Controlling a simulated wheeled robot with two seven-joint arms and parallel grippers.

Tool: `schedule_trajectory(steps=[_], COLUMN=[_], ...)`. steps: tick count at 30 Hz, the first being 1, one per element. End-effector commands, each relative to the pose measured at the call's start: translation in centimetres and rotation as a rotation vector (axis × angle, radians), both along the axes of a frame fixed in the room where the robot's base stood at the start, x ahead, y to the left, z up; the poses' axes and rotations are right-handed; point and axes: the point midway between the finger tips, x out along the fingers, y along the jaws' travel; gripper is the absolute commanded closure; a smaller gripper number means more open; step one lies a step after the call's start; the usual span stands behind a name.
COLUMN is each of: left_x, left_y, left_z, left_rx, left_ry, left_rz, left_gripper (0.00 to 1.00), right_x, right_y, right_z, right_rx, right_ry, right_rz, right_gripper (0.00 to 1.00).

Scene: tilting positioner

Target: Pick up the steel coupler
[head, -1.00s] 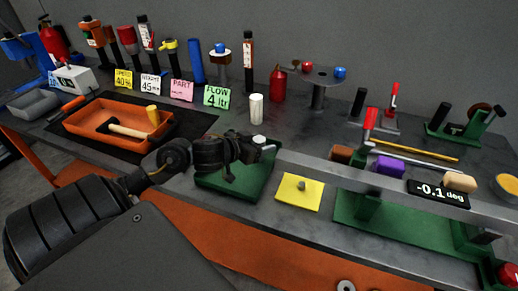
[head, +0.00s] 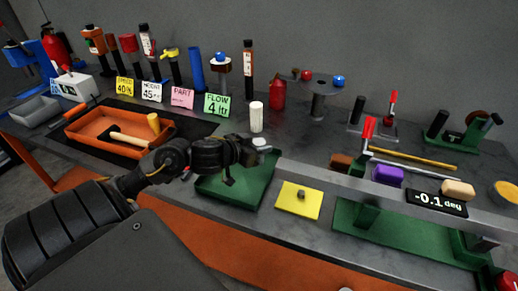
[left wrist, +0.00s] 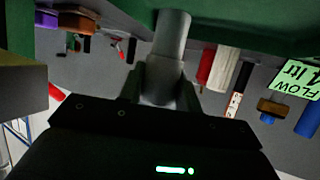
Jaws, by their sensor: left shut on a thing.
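The steel coupler is a plain grey cylinder (left wrist: 172,42) in the left wrist view, upright in the picture between my two fingers. My left gripper (left wrist: 168,88) is shut on it. In the head view my left gripper (head: 256,152) is over the back of the green plate (head: 222,192), and only the pale top of the coupler (head: 260,142) shows; the rest is hidden by the gripper. I cannot tell whether the coupler's lower end touches the green plate. My right gripper is not in view.
A white cylinder (head: 256,116) stands just behind the gripper. A grey beam (head: 325,177) with a purple block (head: 388,175) lies to the right. A yellow pad (head: 298,201) lies in front. An orange tray (head: 90,136) with a mallet is at left.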

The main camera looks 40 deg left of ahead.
Motion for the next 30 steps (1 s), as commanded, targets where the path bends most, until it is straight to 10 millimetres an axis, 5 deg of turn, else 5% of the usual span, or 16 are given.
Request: schedule_trajectory(steps=[12,30], left_x=[-5.0,-12.2], left_y=[0.6,1.6], left_z=[7.2,10.6], left_rx=[0.007,-0.003], left_ry=[0.002,0.003], left_rz=[-0.003,0.003], left_gripper=[0.93,0.93], right_x=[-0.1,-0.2], right_y=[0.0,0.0], right_z=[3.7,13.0], right_rx=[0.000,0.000], right_ry=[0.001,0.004], right_rz=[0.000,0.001], right_gripper=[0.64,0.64])
